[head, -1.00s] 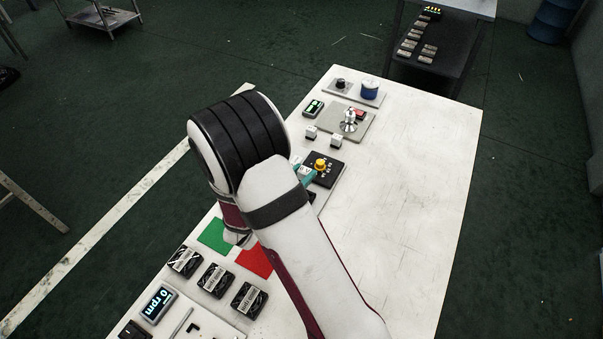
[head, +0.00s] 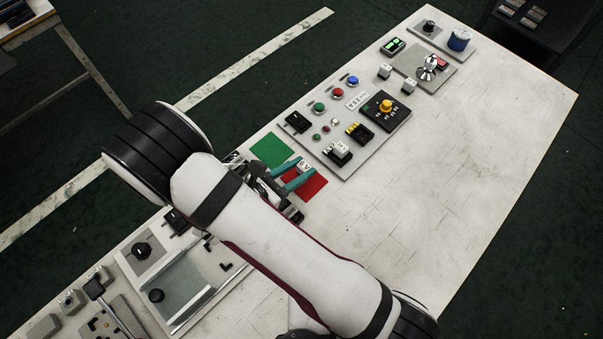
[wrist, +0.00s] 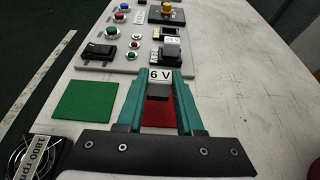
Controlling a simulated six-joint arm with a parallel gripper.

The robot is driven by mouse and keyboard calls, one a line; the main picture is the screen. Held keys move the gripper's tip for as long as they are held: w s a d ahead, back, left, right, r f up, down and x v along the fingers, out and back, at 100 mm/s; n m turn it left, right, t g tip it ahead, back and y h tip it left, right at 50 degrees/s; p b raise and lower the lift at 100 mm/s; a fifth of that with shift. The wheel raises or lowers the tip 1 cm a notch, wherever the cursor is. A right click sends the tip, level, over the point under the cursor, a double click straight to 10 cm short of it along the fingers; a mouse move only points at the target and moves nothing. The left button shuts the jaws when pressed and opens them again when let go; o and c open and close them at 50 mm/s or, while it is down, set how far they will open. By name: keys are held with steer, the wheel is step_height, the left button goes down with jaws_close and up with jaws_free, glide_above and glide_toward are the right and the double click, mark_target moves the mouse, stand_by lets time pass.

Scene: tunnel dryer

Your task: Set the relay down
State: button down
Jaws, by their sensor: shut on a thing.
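My gripper (wrist: 159,88) has teal fingers and is shut on a relay (wrist: 159,78), a small block with a white top marked 6 V and a grey underside. In the head view the relay (head: 304,165) shows between the fingertips, over the red square (head: 308,183). In the wrist view the red square (wrist: 158,113) lies below and behind the relay. I cannot tell whether the relay touches it. The green square (head: 271,149) lies bare to the left. Another white-topped relay (head: 341,148) sits on the panel, beside an open socket with yellow parts (head: 360,133).
The control panel (head: 372,156) carries buttons, a black switch (head: 297,122) and a yellow knob (head: 386,106). Two white-topped blocks (head: 385,71) stand farther back. Fans (wrist: 35,155) lie near the gripper. The table's right side (head: 480,140) is clear.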

steer(key=shift+f, duration=1.5)
steer(key=c, duration=0.6)
jaws_free()
steer(key=shift+f, duration=0.15)
steer(key=shift+o, duration=0.2)
